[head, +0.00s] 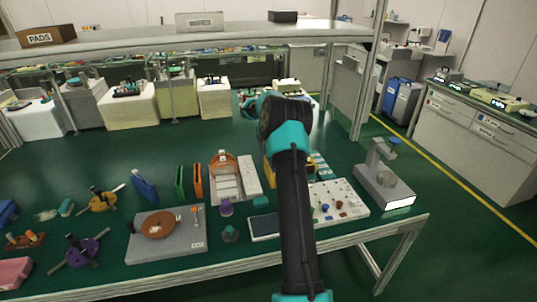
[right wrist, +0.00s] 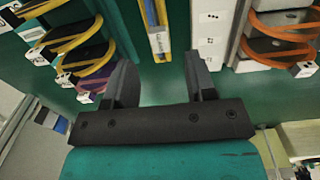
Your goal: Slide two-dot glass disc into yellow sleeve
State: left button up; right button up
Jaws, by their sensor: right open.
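My right gripper (right wrist: 160,84) is open in the right wrist view, its two dark fingers apart above the green bench. No held object can be made out between them. A narrow yellow-edged holder (right wrist: 158,40), perhaps the yellow sleeve, lies beyond the fingertips. Several dark pieces in yellow loops (right wrist: 72,46) with white dotted tags stand at the left; I cannot tell which is the two-dot glass disc. In the head view my right arm ends in the gripper (head: 280,112), whose fingers are hidden. A yellow piece (head: 270,172) shows partly behind the arm. My left gripper is not in view.
In the head view, blue (head: 143,186), green (head: 180,182) and orange (head: 197,181) upright holders stand left. A grey balance-like device (head: 383,188) stands at right.

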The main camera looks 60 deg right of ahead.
notch_tip(320, 180, up, 11)
jog(key=shift+r, duration=0.15)
dwell(0.9)
